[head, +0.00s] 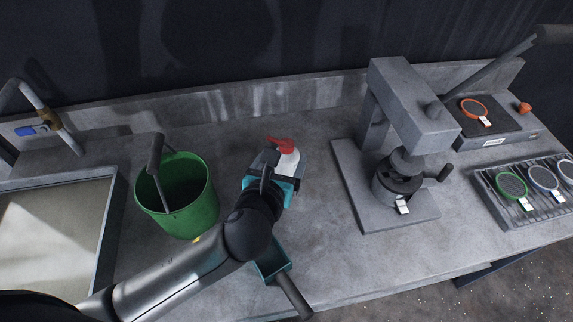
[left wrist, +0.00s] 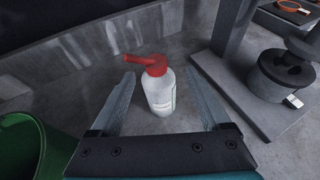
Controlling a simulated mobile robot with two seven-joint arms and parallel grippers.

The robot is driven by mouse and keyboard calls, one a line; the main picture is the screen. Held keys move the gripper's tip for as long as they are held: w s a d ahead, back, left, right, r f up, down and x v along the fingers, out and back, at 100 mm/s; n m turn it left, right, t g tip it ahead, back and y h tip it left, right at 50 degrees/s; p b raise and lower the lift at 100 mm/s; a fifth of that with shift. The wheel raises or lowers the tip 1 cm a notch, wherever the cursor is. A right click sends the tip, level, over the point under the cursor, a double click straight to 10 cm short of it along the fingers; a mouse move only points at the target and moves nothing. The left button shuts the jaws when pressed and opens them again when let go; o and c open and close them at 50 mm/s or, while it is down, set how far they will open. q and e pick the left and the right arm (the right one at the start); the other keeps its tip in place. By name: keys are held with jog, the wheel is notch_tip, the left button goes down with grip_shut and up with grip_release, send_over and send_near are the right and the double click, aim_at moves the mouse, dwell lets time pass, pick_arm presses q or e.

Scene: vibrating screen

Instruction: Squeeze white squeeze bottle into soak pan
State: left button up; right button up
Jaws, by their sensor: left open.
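The white squeeze bottle (head: 287,160) with a red angled nozzle stands upright on the grey counter, near the middle. It also shows in the left wrist view (left wrist: 160,94), its nozzle pointing left. My left gripper (head: 278,170) is open, with one finger on each side of the bottle in the left wrist view (left wrist: 160,88); a gap shows on both sides. In the head view the gripper hides the bottle's lower part. A wide metal-rimmed basin (head: 108,235) at the far left, with a pale grey inside, may be the soak pan. My right gripper is not seen.
A green bucket (head: 180,215) with a dark-handled tool stands between basin and bottle. A teal scoop (head: 275,262) lies near my left forearm. A grey press-like machine (head: 410,110) stands right of the bottle. Farther right are a scale (head: 495,130) and a rack of round sieves (head: 530,205).

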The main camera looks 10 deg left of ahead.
aim_at(287, 150)
pick_arm(q)
jog(key=x, duration=0.3)
jog(key=shift+f, duration=0.1)
jog(key=shift+w+f+b, duration=0.3)
jog(key=shift+w+b, duration=0.1)
jog(key=shift+w, duration=0.25)
jog(key=x, duration=0.1)
jog(key=b+x, duration=0.1)
jog(key=x, duration=0.3)
jog(key=shift+s+a+f, duration=0.15)
jog(key=shift+a+f, duration=0.15)
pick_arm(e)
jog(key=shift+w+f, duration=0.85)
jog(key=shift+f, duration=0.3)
pick_arm(q)
jog(key=c, duration=1.2)
grip_shut()
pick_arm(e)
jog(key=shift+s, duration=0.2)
pick_arm(q)
jog(key=shift+s+f, duration=0.15)
